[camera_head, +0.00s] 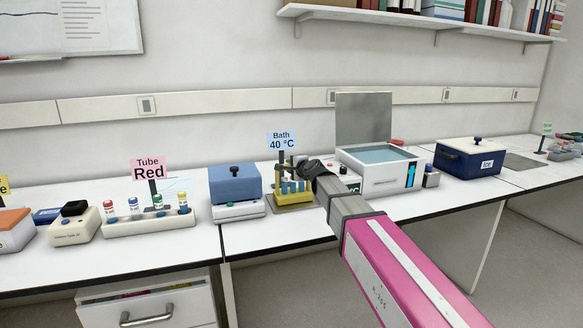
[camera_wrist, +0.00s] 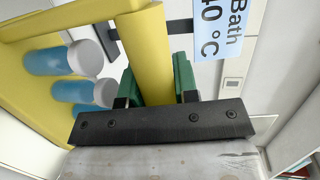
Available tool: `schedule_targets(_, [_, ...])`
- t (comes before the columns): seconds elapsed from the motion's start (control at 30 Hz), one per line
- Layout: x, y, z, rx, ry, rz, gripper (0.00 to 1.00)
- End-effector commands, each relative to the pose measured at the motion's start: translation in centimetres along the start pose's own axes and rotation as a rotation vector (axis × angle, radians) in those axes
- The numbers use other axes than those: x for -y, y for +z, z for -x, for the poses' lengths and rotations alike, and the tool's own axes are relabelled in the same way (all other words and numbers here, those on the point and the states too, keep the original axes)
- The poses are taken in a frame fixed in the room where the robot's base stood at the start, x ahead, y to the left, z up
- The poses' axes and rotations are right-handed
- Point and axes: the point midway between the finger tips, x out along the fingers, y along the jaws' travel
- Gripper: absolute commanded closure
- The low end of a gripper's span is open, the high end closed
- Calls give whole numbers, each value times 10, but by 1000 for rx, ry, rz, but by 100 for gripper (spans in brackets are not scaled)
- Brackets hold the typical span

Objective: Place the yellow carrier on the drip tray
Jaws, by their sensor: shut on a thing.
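The yellow carrier (camera_head: 293,198) is a rack with several blue-filled, white-capped tubes. It is on or just above the bench in the middle of the head view; contact underneath is unclear. My gripper (camera_head: 303,169) reaches it from the right. In the wrist view, my gripper (camera_wrist: 150,85) is shut around the carrier's yellow bar (camera_wrist: 146,45), with green pads on both sides. A flat grey plate (camera_head: 265,213) shows around the carrier's foot. Another flat grey plate (camera_head: 522,162) lies right of the blue ice box. I cannot tell which one is the drip tray.
The white water bath (camera_head: 385,180) with its raised lid (camera_head: 363,117) stands right of the carrier. A blue-topped device (camera_head: 235,188) stands close on its left. A "Bath 40 °C" sign (camera_head: 281,140) stands behind it. The ice box (camera_head: 468,158) is further right.

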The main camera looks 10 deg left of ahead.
Motion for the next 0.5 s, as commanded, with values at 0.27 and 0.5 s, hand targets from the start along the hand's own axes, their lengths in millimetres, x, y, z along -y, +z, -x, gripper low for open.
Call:
schedule_targets(0.27, [-1, 0, 0, 0, -1, -1, 100])
schedule_targets(0.5, [-2, 0, 0, 0, 0, -1, 47])
